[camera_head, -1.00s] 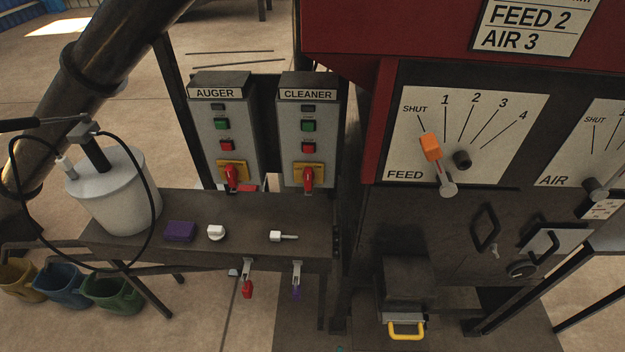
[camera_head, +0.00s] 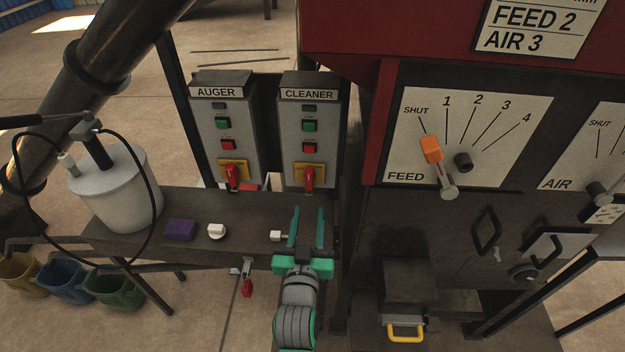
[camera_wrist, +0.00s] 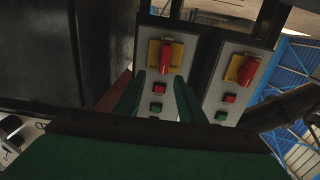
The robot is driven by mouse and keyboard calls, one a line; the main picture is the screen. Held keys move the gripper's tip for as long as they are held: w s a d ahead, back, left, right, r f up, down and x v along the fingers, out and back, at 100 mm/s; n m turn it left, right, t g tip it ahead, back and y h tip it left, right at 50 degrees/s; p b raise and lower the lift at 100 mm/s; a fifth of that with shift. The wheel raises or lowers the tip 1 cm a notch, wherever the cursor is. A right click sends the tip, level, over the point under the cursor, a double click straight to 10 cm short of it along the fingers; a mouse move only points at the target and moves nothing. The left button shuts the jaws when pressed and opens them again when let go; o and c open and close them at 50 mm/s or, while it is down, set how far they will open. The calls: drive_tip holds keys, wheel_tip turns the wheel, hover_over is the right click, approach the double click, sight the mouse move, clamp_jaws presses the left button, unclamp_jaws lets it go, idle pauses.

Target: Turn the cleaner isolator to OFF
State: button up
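The cleaner isolator is a red handle (camera_head: 309,177) on a yellow plate, low on the grey CLEANER box (camera_head: 322,130). The handle stands roughly upright; I cannot read its setting. In the wrist view, which is upside down, the red handle (camera_wrist: 165,56) lies beyond and between my fingertips. My gripper (camera_head: 308,209) is open and empty over the bench, just short of the isolator and apart from it. Its two green fingers also show in the wrist view (camera_wrist: 158,92), spread apart.
The AUGER box (camera_head: 226,135) with a similar red handle (camera_head: 233,176) stands close on the left. A purple block (camera_head: 180,230), a white knob (camera_head: 216,231) and a white fitting (camera_head: 276,236) lie on the bench (camera_head: 150,246). The FEED panel (camera_head: 500,150) is on the right.

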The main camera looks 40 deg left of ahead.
sight(309, 177)
drive_tip(key=x, duration=0.7)
drive_tip(key=a+r+x, duration=0.1)
drive_tip(key=x, duration=0.3)
drive_tip(key=shift+w+a+r, duration=0.1)
drive_tip(key=shift+a+r, duration=0.05)
clamp_jaws()
